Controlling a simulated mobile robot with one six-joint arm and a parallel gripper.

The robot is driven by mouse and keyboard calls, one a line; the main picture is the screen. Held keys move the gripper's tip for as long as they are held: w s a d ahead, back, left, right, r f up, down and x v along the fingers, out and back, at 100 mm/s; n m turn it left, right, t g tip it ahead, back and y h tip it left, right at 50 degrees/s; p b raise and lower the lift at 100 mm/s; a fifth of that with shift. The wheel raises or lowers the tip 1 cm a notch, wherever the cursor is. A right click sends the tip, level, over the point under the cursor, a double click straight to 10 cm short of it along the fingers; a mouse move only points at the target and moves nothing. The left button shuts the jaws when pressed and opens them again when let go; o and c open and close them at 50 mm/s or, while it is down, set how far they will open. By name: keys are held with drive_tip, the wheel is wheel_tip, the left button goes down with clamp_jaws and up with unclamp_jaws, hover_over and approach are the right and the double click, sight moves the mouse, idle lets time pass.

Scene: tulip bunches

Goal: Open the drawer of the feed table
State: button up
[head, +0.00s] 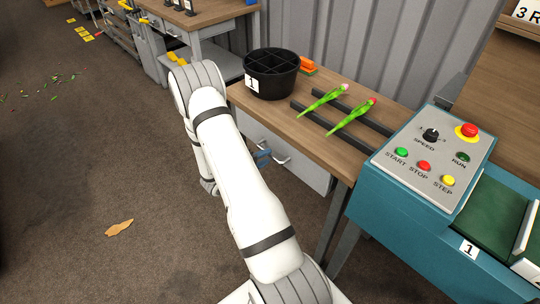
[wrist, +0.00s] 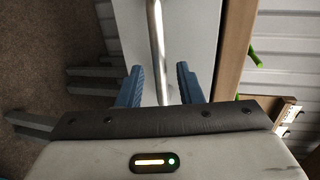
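The feed table (head: 318,118) has a wooden top and stands in the middle of the head view. Its drawer (head: 310,172) has a light grey front with a silver bar handle (head: 282,158). The drawer front looks about level with the table's edge. My gripper (head: 262,157) is at the handle, partly hidden by my arm. In the wrist view my gripper (wrist: 160,70) has its two blue fingers apart, with the handle (wrist: 156,40) running between them. Gaps show on both sides of the bar. The drawer front (wrist: 194,28) lies behind it.
On the table stand a black divided bucket (head: 271,74) marked 1, two green tulips (head: 350,117) on dark rails, and an orange object (head: 308,68). A teal machine with a control panel (head: 433,150) stands at the right.

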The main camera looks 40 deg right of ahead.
sight(270, 155)
drive_tip(key=shift+x, duration=1.6)
drive_tip(key=shift+c, duration=0.3)
clamp_jaws()
